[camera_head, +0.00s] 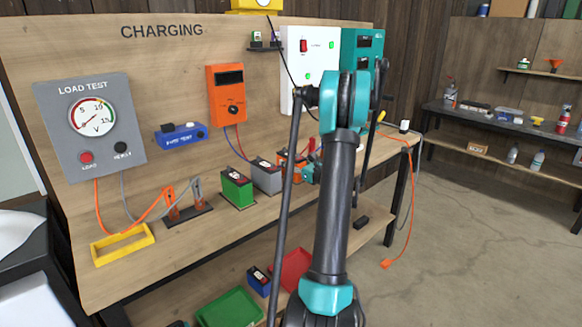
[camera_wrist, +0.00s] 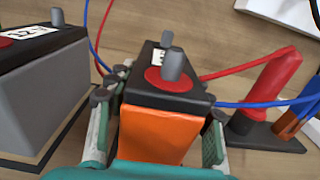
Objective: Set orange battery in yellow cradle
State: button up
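The orange battery (camera_wrist: 155,135) has a black top with a red disc and grey posts. My gripper (camera_wrist: 160,125) has one finger on each side of it in the wrist view; whether both pads press on it I cannot tell. In the head view the orange battery (camera_head: 284,156) shows in part at the back of the bench, with my gripper (camera_head: 308,170) beside it, mostly behind my arm. The yellow cradle (camera_head: 122,254), a low open frame, lies empty at the bench's front left.
A grey battery (camera_head: 267,178) and a green battery (camera_head: 237,188) stand left of the orange one. A clamp stand (camera_head: 188,215) with cables is nearer the cradle. Red and blue cables run close behind the orange battery. A red-handled clamp (camera_wrist: 270,90) is close on its right.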

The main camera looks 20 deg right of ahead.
grip_shut()
dwell(0.3)
